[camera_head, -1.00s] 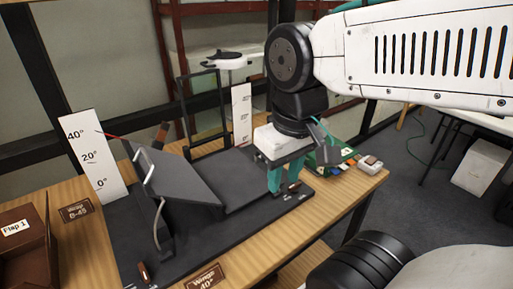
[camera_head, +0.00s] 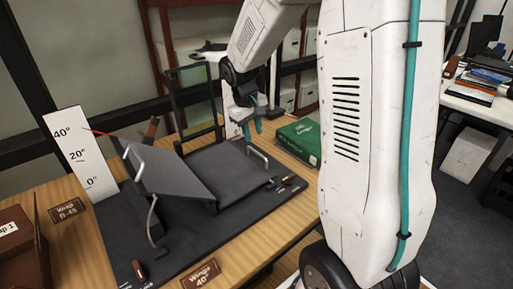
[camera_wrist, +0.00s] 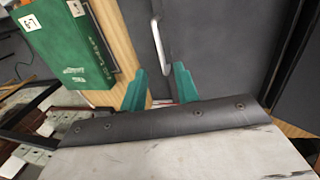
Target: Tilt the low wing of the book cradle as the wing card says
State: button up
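The book cradle has a dark grey base (camera_head: 178,240). Its left wing (camera_head: 172,178) is tilted up steeply, with a red pointer near the 40° mark of the left scale (camera_head: 80,155). Its low right wing (camera_head: 226,172) lies about flat, with a pale handle (camera_head: 258,158) at its right edge. The wing card (camera_head: 201,274) in front reads "Wings 40°". My gripper (camera_head: 252,130) is open and empty, above and behind the handle. In the wrist view, the handle (camera_wrist: 160,45) shows beyond the gap between the teal fingers (camera_wrist: 160,88). The right scale (camera_head: 233,130) is mostly hidden by my gripper.
A green book or box (camera_head: 301,140) lies on the table right of the cradle. A "Wrap B-45" card (camera_head: 69,209) and a brown box (camera_head: 22,250) are at the left. A dark upright frame (camera_head: 178,105) stands behind the cradle. The front right tabletop (camera_head: 265,235) is clear.

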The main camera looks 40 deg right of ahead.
aim_at(257, 152)
jog(key=f, duration=0.3)
jog(key=d+f, duration=0.1)
jog(key=f, duration=0.3)
jog(key=shift+d+f, duration=0.15)
jog(key=shift+d, duration=0.05)
grip_shut()
